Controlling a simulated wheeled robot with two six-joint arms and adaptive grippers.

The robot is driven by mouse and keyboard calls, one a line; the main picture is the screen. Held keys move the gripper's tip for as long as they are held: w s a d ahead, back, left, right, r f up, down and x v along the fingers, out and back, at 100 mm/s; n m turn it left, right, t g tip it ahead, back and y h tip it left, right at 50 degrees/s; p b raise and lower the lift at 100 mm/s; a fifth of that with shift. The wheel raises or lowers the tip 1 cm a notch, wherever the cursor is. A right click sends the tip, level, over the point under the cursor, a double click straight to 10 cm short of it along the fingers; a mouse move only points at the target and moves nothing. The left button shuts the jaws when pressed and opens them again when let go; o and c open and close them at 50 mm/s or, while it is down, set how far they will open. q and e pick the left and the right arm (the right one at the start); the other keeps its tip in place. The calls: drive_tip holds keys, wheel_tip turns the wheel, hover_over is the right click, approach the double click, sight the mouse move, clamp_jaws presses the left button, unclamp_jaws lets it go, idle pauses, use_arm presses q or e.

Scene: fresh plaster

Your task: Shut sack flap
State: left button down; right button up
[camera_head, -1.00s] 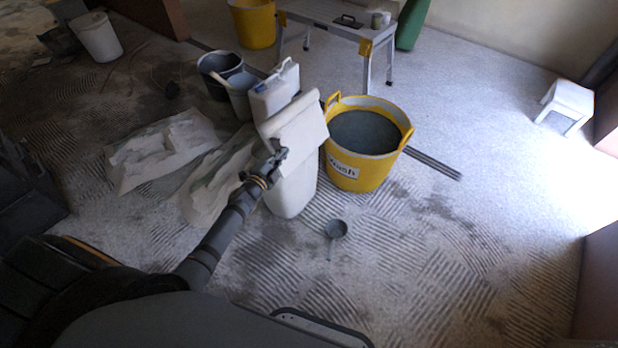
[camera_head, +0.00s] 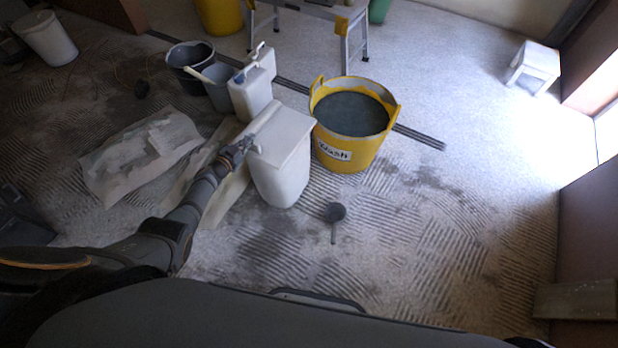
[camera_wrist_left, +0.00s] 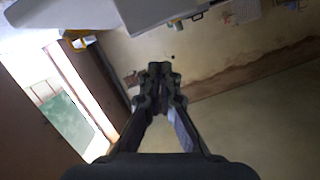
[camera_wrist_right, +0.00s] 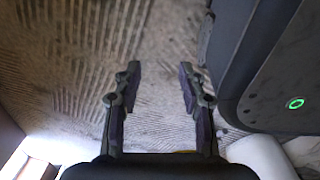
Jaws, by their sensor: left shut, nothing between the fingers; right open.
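The white sack (camera_head: 280,182) stands upright on the floor in the head view, left of the yellow tub. Its pale flap (camera_head: 285,132) lies across the top and looks nearly flat; I cannot tell whether it is fully down. My left gripper (camera_head: 240,148) is shut and empty at the left edge of the flap; I cannot tell whether it touches. In the left wrist view the shut fingers (camera_wrist_left: 160,75) show below a pale slab at the top. My right gripper (camera_wrist_right: 152,88) is open and empty above the floor in the right wrist view.
A yellow tub (camera_head: 342,155) of grey liquid stands right of the sack. A white canister (camera_head: 250,97) and dark buckets (camera_head: 188,58) stand behind it. A crumpled sheet (camera_head: 140,155) lies left, a small ladle (camera_head: 335,212) in front.

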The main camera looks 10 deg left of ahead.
use_arm(q)
drive_tip(key=a+f+b, duration=0.1)
drive_tip(key=w+a+f+b, duration=0.1)
drive_tip(key=f+b, duration=0.1)
drive_tip(key=shift+a+f+b, duration=0.15)
drive_tip(key=shift+a+b, duration=0.15)
use_arm(e)
drive_tip(key=w, duration=0.8)
drive_tip(key=shift+a+r, duration=0.15)
drive_tip(key=shift+r, duration=0.1)
use_arm(q)
drive_tip(key=shift+s+f, duration=0.1)
drive_tip(key=shift+s, duration=0.05)
wheel_tip(320, 180, up, 5)
drive_tip(key=p, duration=0.5)
drive_tip(key=p+v, duration=0.4)
drive_tip(key=v, duration=0.5)
drive_tip(key=shift+s+a, duration=0.2)
drive_tip(key=shift+a, duration=0.25)
use_arm(e)
drive_tip(key=s+r, duration=0.3)
drive_tip(key=s, duration=0.7)
drive_tip(key=shift+s, duration=0.15)
